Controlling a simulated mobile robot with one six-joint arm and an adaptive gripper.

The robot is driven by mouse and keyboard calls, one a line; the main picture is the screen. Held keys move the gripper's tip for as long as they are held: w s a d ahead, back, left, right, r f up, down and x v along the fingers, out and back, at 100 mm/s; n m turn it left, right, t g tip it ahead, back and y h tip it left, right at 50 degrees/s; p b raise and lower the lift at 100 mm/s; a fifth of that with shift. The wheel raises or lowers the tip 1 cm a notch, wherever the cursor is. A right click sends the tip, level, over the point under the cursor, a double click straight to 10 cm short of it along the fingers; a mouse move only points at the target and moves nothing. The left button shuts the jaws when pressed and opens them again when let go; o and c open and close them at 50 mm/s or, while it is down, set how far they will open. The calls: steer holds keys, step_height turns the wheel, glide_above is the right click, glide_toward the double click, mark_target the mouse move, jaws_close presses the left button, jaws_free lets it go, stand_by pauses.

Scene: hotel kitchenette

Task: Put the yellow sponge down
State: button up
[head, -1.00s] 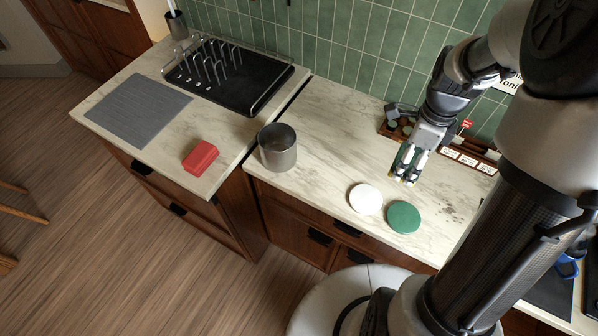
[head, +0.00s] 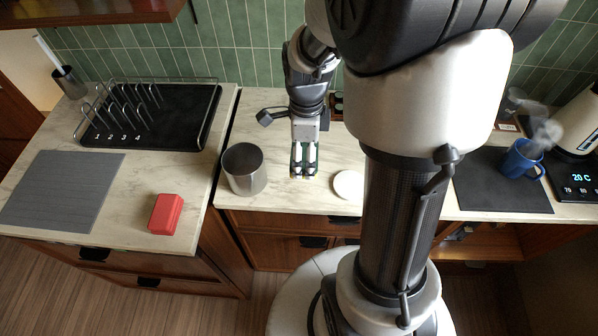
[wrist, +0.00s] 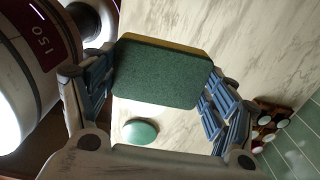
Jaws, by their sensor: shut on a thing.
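The yellow sponge (wrist: 158,72) is held between the fingers of my gripper (wrist: 155,88) in the wrist view. Its dark green scouring face is toward the camera, and a yellow strip shows along its upper edge. In the head view my gripper (head: 303,174) points down over the pale marble counter (head: 290,195), between the metal pot and the white disc. Only a small trace of the sponge shows at the fingertips there. I cannot tell whether the sponge touches the counter.
The metal pot (head: 244,170) stands left of my gripper, the white disc (head: 348,185) right. A green disc (wrist: 140,131) shows in the wrist view. A red block (head: 166,214), grey mat (head: 62,190) and black rack (head: 160,115) are on the left counter. A blue mug (head: 520,160) stands right.

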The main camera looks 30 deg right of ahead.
mark_target(303, 184)
step_height(303, 184, down, 10)
steer(key=b, duration=0.2)
steer(key=shift+r+b, duration=0.2)
steer(key=shift+b, duration=0.2)
steer(key=shift+f, duration=0.25)
steer(key=o, duration=1.1)
steer(key=shift+r, duration=0.1)
